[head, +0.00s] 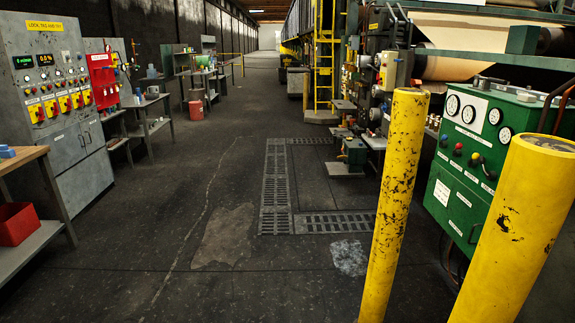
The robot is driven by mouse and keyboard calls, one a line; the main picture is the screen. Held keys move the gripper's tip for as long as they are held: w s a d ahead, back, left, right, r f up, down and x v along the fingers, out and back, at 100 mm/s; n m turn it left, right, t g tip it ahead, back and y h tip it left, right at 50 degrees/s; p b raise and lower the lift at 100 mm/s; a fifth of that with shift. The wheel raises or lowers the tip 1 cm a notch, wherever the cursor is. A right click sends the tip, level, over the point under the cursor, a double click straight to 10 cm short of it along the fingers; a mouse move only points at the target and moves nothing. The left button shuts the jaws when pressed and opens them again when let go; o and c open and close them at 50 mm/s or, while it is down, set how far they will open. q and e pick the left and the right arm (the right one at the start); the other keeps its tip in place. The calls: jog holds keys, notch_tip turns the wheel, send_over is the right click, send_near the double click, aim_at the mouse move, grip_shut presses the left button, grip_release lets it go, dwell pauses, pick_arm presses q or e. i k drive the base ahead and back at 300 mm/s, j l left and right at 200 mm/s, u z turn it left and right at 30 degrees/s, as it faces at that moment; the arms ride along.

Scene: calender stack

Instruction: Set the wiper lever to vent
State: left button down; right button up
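No wiper lever can be made out for certain in the head view. A green control cabinet (466,213) stands at the right, with several round gauges (468,114), coloured knobs (458,150) and small white labels too small to read. The front yellow post hides part of its face. A grey cabinet (84,176) at the left carries displays, rows of red-and-yellow switches (50,107) and a yellow lock-and-tag sign. Neither of my grippers is in view.
Two scuffed yellow posts, one slim (396,200) and one nearer (520,225), stand before the green cabinet. A bench with a red bin (17,223) is at the near left. Large roll machinery (465,45) lines the right. The middle aisle floor (190,190) is clear, with drain grates (275,185).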

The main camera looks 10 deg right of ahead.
aim_at(476, 157)
jog(key=i+z, duration=0.2)
jog(key=i, duration=0.3)
jog(key=i+j+z, duration=0.2)
jog(key=i, duration=0.25)
jog(key=i+j+z, duration=0.15)
jog(key=i, duration=0.3)
